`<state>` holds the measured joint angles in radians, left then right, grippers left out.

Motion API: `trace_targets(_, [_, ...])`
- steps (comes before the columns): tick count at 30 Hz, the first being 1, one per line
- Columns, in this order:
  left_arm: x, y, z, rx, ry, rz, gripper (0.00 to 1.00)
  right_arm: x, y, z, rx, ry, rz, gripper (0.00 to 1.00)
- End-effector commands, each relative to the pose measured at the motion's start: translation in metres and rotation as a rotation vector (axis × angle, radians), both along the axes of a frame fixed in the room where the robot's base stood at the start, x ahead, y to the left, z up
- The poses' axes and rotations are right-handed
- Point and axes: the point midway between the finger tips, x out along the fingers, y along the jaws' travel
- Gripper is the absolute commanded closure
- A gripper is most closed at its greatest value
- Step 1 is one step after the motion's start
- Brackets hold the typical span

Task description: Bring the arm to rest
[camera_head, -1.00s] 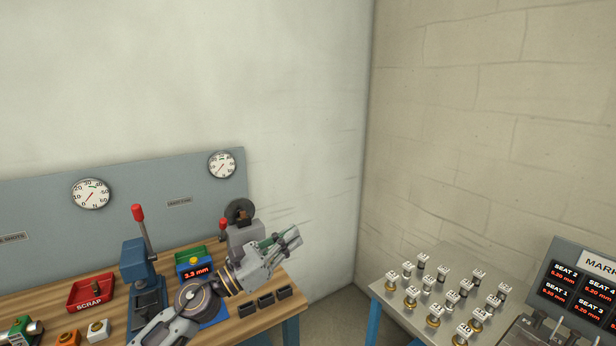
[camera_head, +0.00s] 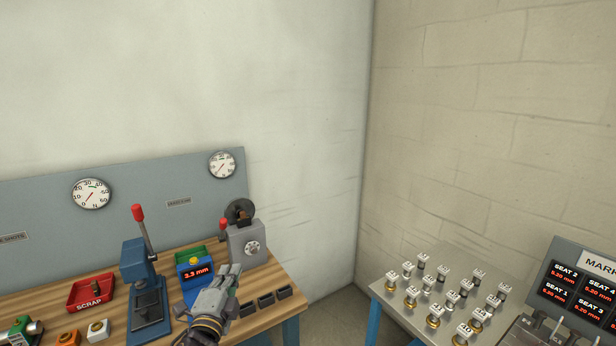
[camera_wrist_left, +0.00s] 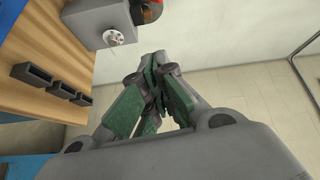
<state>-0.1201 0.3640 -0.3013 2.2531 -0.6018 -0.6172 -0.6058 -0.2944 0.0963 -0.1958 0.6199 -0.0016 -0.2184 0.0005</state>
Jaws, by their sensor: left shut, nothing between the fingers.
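My left gripper (camera_head: 231,272) is above the wooden bench near its front right part, in front of the blue gauge box reading 3.3 mm (camera_head: 195,272). Its fingers point up and away from me in the head view. The left wrist view shows the green-padded fingers (camera_wrist_left: 158,75) closed together with nothing between them. It touches nothing that I can see. My right gripper is in neither view.
The wooden bench (camera_head: 115,290) carries a blue lever press (camera_head: 148,305), a red scrap tray (camera_head: 90,293), a grey machine with a dial (camera_head: 247,245) and small black blocks (camera_head: 266,299). A metal table (camera_head: 395,305) with several numbered pieces stands at right.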

Motion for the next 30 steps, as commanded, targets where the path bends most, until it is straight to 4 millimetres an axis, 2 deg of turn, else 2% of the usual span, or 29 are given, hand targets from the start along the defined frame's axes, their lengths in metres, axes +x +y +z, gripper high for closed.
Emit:
trace_targets(6, [-0.028, 0.024, -0.060, -0.271, 0.228, 0.123, 1.00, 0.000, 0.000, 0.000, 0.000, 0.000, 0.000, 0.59])
trace_targets(11, [-0.057, 0.036, -0.103, -0.458, 0.396, 0.224, 1.00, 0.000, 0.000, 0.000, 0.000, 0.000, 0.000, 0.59])
trace_targets(18, [-0.115, 0.042, -0.163, -0.715, 0.646, 0.392, 1.00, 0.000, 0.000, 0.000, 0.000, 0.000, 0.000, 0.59])
trace_targets(24, [-0.170, 0.040, -0.201, -0.889, 0.842, 0.539, 1.00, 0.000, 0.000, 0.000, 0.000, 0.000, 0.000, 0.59])
trace_targets(30, [-0.208, 0.035, -0.220, -0.989, 0.965, 0.640, 1.00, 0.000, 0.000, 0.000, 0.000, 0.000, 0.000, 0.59])
